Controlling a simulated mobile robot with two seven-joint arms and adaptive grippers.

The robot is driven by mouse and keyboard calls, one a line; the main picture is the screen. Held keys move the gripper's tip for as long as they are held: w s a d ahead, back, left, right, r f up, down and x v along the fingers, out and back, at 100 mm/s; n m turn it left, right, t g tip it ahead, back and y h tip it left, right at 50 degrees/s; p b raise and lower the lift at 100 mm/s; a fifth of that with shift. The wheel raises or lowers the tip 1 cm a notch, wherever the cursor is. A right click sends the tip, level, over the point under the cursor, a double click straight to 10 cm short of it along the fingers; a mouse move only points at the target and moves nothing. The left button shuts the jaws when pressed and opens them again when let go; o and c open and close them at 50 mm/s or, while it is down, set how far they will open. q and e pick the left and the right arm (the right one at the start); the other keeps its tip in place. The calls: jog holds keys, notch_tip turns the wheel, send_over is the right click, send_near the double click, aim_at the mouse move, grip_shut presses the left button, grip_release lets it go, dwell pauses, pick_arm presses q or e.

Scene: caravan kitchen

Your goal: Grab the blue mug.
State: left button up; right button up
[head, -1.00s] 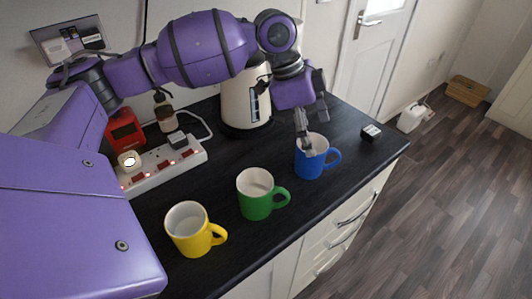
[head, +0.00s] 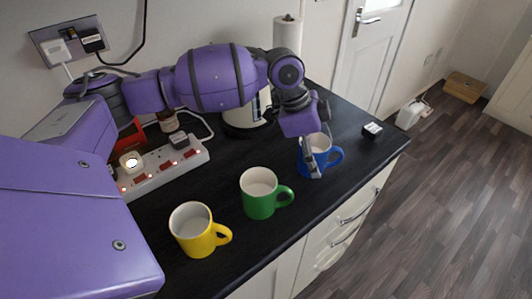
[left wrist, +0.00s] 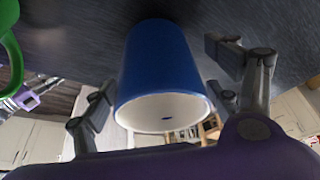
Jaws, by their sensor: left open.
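The blue mug (head: 322,158) stands upright on the dark countertop near its right end, its handle pointing right in the head view. In the left wrist view the blue mug (left wrist: 160,70) fills the middle, with its white opening toward my palm. My left gripper (head: 314,160) is low at the mug, one finger showing in front of its near left side. In the left wrist view my left gripper (left wrist: 165,100) is open, with fingers on both sides of the mug. I cannot tell whether a finger touches it.
A green mug (head: 258,200) and a yellow mug (head: 194,236) stand to the left along the counter (head: 225,168). A power strip (head: 165,165) and a kettle (head: 238,122) are behind. A small black-and-white block (head: 372,130) lies right of the blue mug.

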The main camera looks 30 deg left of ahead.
pick_arm(q)
jog(key=shift+r, duration=0.15)
jog(key=c, duration=1.6)
jog(key=shift+c, duration=0.5)
jog(key=shift+w+r, duration=0.1)
jog(key=shift+r, duration=0.1)
